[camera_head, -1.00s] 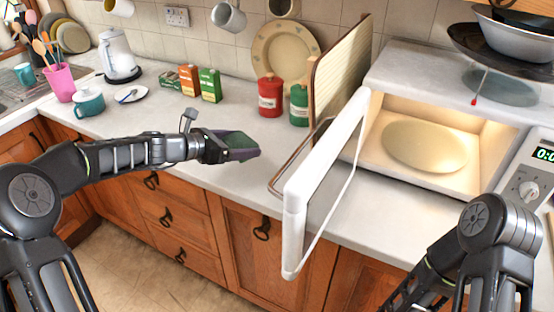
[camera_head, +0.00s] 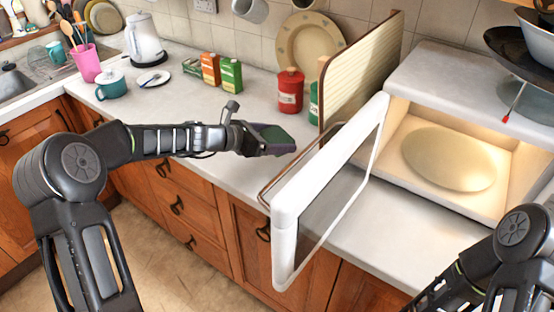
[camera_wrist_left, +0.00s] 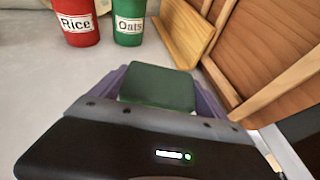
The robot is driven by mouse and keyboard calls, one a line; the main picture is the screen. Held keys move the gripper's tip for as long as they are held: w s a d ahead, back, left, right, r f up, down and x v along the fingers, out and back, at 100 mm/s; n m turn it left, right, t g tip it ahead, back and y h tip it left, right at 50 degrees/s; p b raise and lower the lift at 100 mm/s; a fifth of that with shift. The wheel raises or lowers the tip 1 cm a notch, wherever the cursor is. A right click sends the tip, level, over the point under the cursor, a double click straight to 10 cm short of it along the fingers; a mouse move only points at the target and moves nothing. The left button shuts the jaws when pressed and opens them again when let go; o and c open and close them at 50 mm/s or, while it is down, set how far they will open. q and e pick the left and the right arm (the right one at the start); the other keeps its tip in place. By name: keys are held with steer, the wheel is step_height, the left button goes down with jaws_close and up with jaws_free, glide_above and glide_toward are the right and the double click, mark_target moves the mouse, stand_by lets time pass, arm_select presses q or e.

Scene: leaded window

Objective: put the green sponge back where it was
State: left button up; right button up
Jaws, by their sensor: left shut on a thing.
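The green sponge (camera_head: 272,132) is held in my left gripper (camera_head: 268,143), above the counter (camera_head: 215,125). The gripper is left of the open microwave door. In the left wrist view the sponge (camera_wrist_left: 158,86) shows as a dark green block between the purple fingers (camera_wrist_left: 209,100); its near end is hidden behind the gripper body. My right arm comes in at the lower right, but its gripper is out of view.
The open white microwave door (camera_head: 285,225) juts out just right of the sponge. A tall board (camera_head: 362,72) stands behind it. Red (camera_head: 290,93) and green (camera_wrist_left: 130,22) canisters stand behind the sponge. A teal pot (camera_head: 111,87) and the sink (camera_head: 14,84) are far left.

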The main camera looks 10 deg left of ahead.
mark_target(276, 164)
arm_select(q)
steer(key=shift+f, duration=1.75)
step_height(276, 164, down, 4)
steer(key=shift+r, duration=0.25)
steer(key=shift+f, duration=0.1)
steer(key=shift+f, duration=0.1)
steer(key=o, duration=1)
steer(key=shift+o, duration=0.2)
